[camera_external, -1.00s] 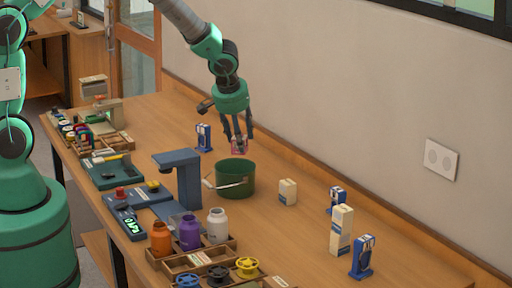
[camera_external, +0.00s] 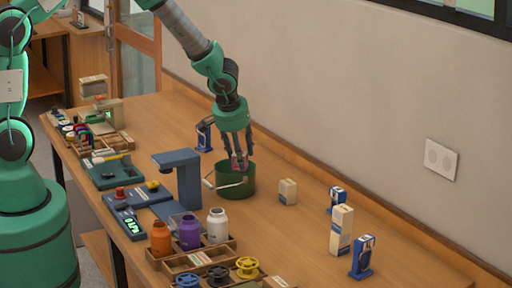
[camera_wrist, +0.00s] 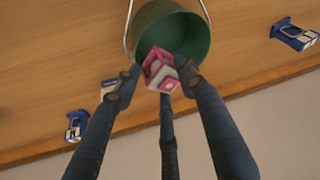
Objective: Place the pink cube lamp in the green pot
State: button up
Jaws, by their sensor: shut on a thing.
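The pink cube lamp (camera_wrist: 160,71), pink with white faces, is held between the fingers of my gripper (camera_wrist: 158,82). In the external view the lamp (camera_external: 238,162) shows small between the fingertips of my gripper (camera_external: 238,160). The green pot (camera_external: 236,183) stands on the table with its wire handle folded down to the left. My gripper points down over the pot's opening, with the lamp at about rim height. In the wrist view the pot (camera_wrist: 185,35) lies just beyond the lamp. I cannot tell how far the lamp is inside the rim.
A cream box (camera_external: 288,192) stands right of the pot, and a blue-and-white item (camera_external: 204,135) stands behind it. A blue stand (camera_external: 180,180) is close on the left. Bottles in a wooden tray (camera_external: 205,255) are in front. The wall runs along the back.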

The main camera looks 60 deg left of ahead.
jog(key=shift+f+b, duration=0.5)
jog(key=shift+b, duration=0.25)
jog(key=o, duration=1.2)
jog(key=shift+r+p, duration=0.25)
jog(key=shift+p, duration=0.1)
jog(key=shift+r+p, duration=0.4)
jog(key=shift+p, duration=0.15)
jog(key=v, duration=1.1)
jog(key=shift+s+r+p, duration=0.2)
jog(key=shift+r+p, duration=0.1)
jog(key=shift+r, duration=0.05)
jog(key=shift+d+r, duration=0.1)
